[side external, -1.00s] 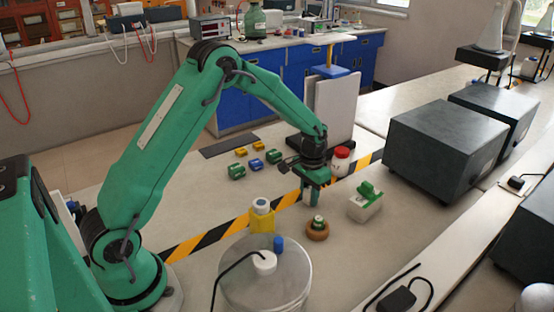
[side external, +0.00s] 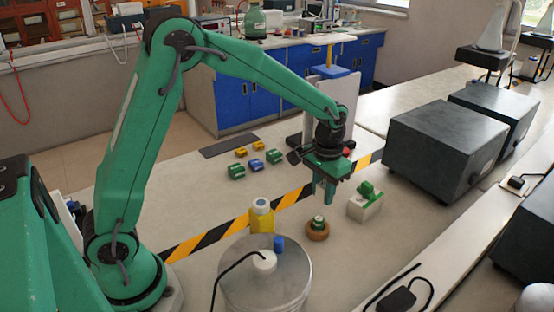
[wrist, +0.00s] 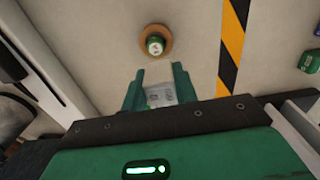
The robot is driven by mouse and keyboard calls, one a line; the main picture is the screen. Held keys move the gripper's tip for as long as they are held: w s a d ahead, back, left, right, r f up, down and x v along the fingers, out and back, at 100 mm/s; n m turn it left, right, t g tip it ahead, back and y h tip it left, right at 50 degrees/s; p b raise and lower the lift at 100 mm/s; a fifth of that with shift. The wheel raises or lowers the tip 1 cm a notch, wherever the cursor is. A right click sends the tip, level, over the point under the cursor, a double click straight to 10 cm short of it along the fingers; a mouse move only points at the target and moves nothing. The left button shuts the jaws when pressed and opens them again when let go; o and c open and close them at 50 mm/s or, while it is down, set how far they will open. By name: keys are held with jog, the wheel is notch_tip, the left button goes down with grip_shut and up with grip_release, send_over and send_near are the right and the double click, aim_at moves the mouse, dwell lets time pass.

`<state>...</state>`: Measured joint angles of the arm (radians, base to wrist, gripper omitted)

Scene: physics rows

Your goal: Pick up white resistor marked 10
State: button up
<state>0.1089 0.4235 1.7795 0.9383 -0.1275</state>
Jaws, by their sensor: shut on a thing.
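My gripper (side external: 323,198) is over the bench, left of the white block. It is shut on a small whitish piece (wrist: 161,94), which sits between the two green fingers in the wrist view. Faint grey marks show on its face, but I cannot read them as 10. In the side view the fingers mostly hide this piece. The gripper (wrist: 155,90) points down and appears clear of the bench top.
A brown ring (side external: 311,234) holds a green and white piece nearby. A white block (side external: 362,210) with a green piece on top stands right. A yellow holder (side external: 262,222) stands left by the striped tape. Several coloured pieces (side external: 255,164) lie behind. Dark boxes (side external: 440,150) stand right.

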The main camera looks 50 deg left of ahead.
jog(key=shift+s+d+r, duration=0.25)
jog(key=shift+d+r, duration=0.1)
jog(key=shift+d, duration=0.2)
jog(key=shift+a, duration=0.1)
